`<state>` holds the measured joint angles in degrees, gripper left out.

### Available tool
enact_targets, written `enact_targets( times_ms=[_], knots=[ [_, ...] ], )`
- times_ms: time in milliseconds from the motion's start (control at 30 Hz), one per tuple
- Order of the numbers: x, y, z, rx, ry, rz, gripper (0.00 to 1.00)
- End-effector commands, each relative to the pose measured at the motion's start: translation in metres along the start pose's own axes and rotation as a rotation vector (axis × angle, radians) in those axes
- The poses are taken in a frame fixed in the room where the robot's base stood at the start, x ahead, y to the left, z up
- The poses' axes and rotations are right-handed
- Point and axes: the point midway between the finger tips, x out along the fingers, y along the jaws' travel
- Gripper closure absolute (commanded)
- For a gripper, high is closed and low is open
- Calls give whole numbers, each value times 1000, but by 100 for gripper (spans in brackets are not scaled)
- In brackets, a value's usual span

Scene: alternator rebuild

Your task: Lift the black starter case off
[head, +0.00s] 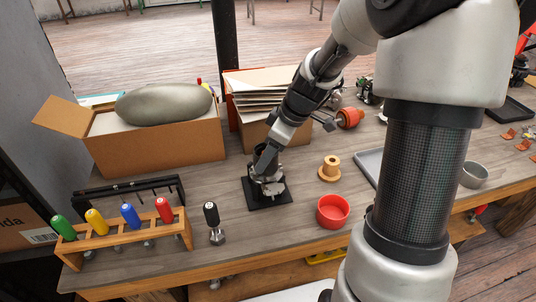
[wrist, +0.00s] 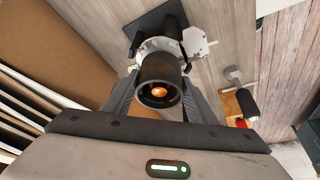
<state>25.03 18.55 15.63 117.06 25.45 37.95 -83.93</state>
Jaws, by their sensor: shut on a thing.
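The black starter case (wrist: 157,72) is an open-ended dark cylinder with a copper-coloured core showing inside, in the middle of the wrist view. My gripper (wrist: 160,88) has one finger on each side of it and is shut on it. In the head view my gripper (head: 266,162) reaches down to the assembly from the upper right and partly hides the case. A silver metal housing (wrist: 196,43) sits just beyond the case, over a black base plate (head: 255,201) on the bench. I cannot tell whether the case and housing touch.
A wooden rack (head: 120,236) of coloured-handled screwdrivers stands at the left, with a black-handled tool (head: 212,218) beside it. A red cup (head: 333,211) and a tan spool (head: 329,168) stand right of the plate. Cardboard boxes (head: 160,148) line the back.

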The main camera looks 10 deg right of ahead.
Motion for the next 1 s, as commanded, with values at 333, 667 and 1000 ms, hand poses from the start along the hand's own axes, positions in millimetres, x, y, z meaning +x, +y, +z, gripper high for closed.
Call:
enact_targets(
  times_ms=[333,667,1000],
  knots=[
    [-15,1,-7,-1,2,3,94],
    [-22,1,-10,-1,1,3,94],
    [-25,1,-11,-1,2,3,94]
  ],
)
